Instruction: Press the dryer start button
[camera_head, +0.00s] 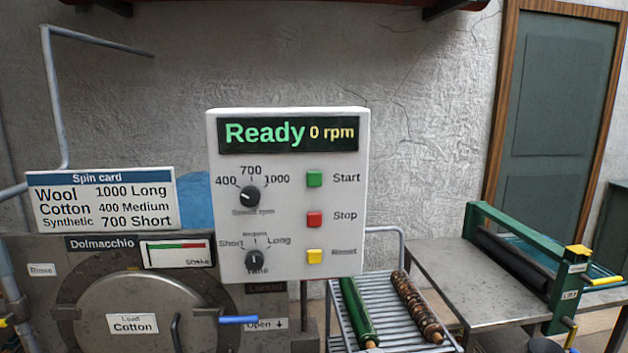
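The white control panel (290,225) faces me in the middle of the view. Its green start button (314,179) sits beside the word Start, with nothing in front of it. Below it are a red stop button (314,219) and a yellow reset button (314,256). The display (288,134) reads Ready, 0 rpm. The speed knob (250,196) seems to point toward 400. The time knob (255,260) seems to point up toward the middle mark. My gripper is not in view.
The Dolmacchio dryer (100,260) stands lower left, its round door (130,305) labelled Cotton, with a blue handle (238,320). A spin card (102,200) hangs above. A rack (335,310) holds two rollers. A steel table (440,265) with a green-framed wringer (520,240) stands right.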

